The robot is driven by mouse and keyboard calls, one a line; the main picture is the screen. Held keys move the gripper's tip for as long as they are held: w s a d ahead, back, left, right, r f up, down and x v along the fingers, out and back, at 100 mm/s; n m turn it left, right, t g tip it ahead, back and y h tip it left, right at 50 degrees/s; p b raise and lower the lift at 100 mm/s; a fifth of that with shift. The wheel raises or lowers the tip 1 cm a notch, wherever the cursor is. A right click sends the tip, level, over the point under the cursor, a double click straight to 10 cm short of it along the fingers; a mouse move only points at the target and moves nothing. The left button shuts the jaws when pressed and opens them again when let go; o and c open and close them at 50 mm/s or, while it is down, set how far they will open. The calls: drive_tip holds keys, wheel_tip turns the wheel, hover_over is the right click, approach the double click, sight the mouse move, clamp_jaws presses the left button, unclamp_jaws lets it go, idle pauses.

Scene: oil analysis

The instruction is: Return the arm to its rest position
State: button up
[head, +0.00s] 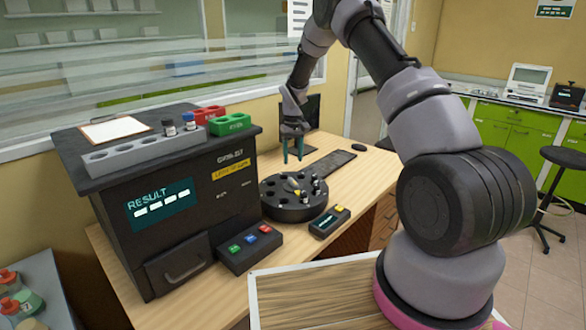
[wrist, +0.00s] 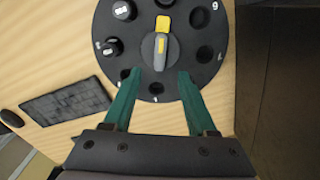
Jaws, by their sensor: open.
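My gripper (head: 292,149) hangs from my raised arm above the back edge of the round black carousel (head: 285,207). Its two green fingers point down and stand apart with nothing between them. In the wrist view my gripper (wrist: 158,78) is open and empty. The carousel (wrist: 178,88) lies beyond the fingertips, with a grey and yellow pointer (wrist: 161,45) at its centre.
The black analyser (head: 180,205) stands left of the carousel, with a grey rack (head: 145,150) and red and green racks on top. A button box (head: 250,248) and a small yellow-ended device (head: 329,222) lie in front. A keyboard (head: 328,165) and monitor are behind.

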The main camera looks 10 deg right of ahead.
drive_tip(key=shift+r, duration=0.55)
drive_tip(key=s+d+r+m+t, duration=0.1)
drive_tip(key=s+r, duration=0.4)
drive_tip(key=r, duration=0.4)
drive_tip(key=s+d+r+m+t+y, duration=0.15)
drive_tip(key=s+r, duration=0.25)
drive_tip(key=r, duration=0.6)
drive_tip(key=s+d+r+m+t+h, duration=0.1)
drive_tip(key=s+r, duration=0.4)
drive_tip(key=r, duration=0.4)
drive_tip(key=s+d+r+m+t, duration=0.1)
drive_tip(key=s+r, duration=0.3)
drive_tip(key=s, duration=0.9)
drive_tip(key=s+d+r+m+t+y, duration=0.1)
drive_tip(key=s+r+m+t, duration=0.1)
drive_tip(key=s, duration=1.1)
drive_tip(key=shift+s+d+r+t, duration=0.2)
drive_tip(key=shift+r+t, duration=0.15)
drive_tip(key=shift+r, duration=0.5)
drive_tip(key=shift+w+y, duration=0.1)
drive_tip(key=shift+y, duration=0.15)
